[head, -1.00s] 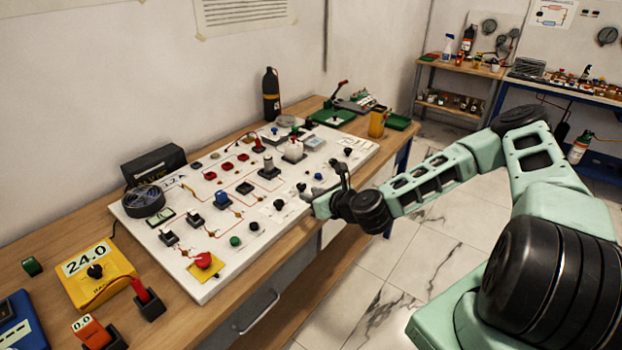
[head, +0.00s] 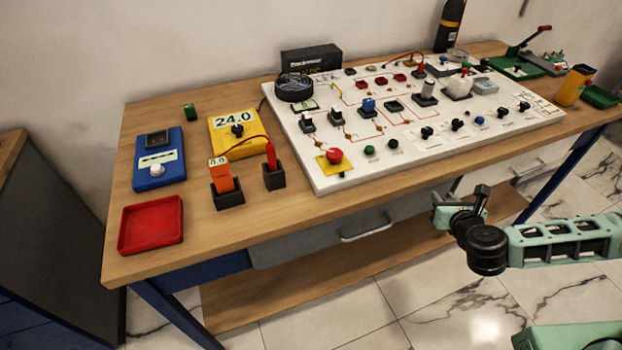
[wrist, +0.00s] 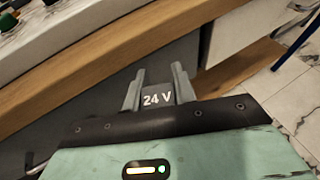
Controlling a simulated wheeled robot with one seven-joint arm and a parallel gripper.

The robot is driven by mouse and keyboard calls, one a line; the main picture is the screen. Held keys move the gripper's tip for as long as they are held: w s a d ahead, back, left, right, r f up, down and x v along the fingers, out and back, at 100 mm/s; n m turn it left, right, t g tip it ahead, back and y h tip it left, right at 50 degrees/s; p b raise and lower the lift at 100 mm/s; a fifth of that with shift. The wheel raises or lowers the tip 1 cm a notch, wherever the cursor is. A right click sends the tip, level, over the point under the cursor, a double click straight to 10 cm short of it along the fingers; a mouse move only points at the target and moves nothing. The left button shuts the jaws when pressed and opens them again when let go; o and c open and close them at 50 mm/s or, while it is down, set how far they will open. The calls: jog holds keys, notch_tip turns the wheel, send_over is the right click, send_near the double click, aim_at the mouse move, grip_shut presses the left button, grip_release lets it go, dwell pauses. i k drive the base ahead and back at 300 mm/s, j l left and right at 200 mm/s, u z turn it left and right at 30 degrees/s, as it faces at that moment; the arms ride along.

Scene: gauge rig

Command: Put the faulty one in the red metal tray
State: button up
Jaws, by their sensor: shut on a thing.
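The red metal tray (head: 150,222) sits empty at the front left corner of the workbench in the head view. My gripper (head: 459,200) is in front of the bench's front edge, to the right of the drawer handle and far to the right of the tray. In the wrist view my gripper (wrist: 159,80) is shut on a dark part (wrist: 157,99) marked "24 V". The rest of that part is hard to make out against the dark background. In the head view I cannot make out the held part.
A white circuit board (head: 400,150) with several components and a red button covers the bench's middle. Bare wood (head: 230,228) lies along the front edge.

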aim_at(153, 237)
jog(key=j+z, duration=0.1)
jog(key=j, duration=0.4)
jog(key=k+j+z, duration=0.15)
jog(key=j, duration=0.35)
jog(key=k+j+z, duration=0.1)
jog(key=j, duration=0.35)
jog(key=k+j+z, duration=0.15)
jog(key=j, duration=0.3)
jog(key=k+j+z, duration=0.1)
jog(key=j, duration=0.4)
jog(key=k+j+z, duration=0.1)
jog(key=k+j, duration=0.15)
jog(key=j, duration=0.15)
jog(key=k+j+z, duration=0.15)
jog(key=j, duration=0.3)
jog(key=k+j+z, duration=0.1)
jog(key=k+j, duration=0.15)
jog(key=j, duration=0.15)
